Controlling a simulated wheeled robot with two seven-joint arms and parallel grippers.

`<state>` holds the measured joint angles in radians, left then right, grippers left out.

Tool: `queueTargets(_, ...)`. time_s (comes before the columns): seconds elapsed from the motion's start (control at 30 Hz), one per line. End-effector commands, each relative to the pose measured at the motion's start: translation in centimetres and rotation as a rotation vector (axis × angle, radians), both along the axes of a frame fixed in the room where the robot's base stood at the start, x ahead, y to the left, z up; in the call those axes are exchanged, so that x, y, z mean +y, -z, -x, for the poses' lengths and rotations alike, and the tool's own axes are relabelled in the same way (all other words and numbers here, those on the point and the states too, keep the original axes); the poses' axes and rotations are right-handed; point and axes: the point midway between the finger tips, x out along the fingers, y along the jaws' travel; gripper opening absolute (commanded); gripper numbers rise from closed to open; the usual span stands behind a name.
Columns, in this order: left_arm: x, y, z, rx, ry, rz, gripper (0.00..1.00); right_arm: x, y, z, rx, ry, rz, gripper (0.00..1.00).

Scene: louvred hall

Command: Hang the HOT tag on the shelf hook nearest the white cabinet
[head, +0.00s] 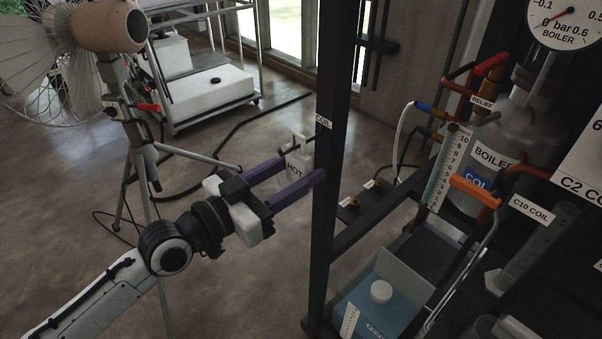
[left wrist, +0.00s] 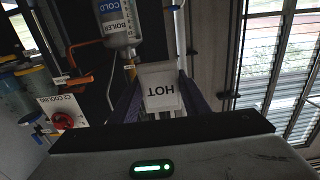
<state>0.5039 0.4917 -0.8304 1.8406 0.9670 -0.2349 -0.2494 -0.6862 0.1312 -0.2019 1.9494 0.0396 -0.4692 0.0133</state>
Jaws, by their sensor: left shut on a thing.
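The HOT tag (head: 299,165) is a white plate with a loop at its top. It is held between the purple fingers of my left gripper (head: 303,168), beside the dark upright post of the shelf frame. It also shows in the left wrist view (left wrist: 161,89), with its lettering upside down. The white cabinet (head: 582,160) marked C2 is at the right edge. My right gripper is not in view.
A boiler (head: 490,150) with pipes, a gauge (head: 565,18) and orange-handled valves stands right of the post. A blue-filled open tank (head: 375,305) is below. A fan (head: 108,27) on a tripod stands left. A white cart (head: 205,95) is behind. Hoses cross the floor.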

Motion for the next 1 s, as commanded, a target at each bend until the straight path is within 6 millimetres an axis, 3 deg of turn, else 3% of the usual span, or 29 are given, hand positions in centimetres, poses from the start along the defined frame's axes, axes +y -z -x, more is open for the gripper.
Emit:
queueTargets(0.17,0.3,0.0,0.1,-0.001,-0.001,-0.001,0.00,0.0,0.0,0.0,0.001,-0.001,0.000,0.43)
queueTargets(1.0,8.2,0.2,5.8,0.000,-0.002,-0.003,0.00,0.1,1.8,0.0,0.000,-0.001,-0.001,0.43)
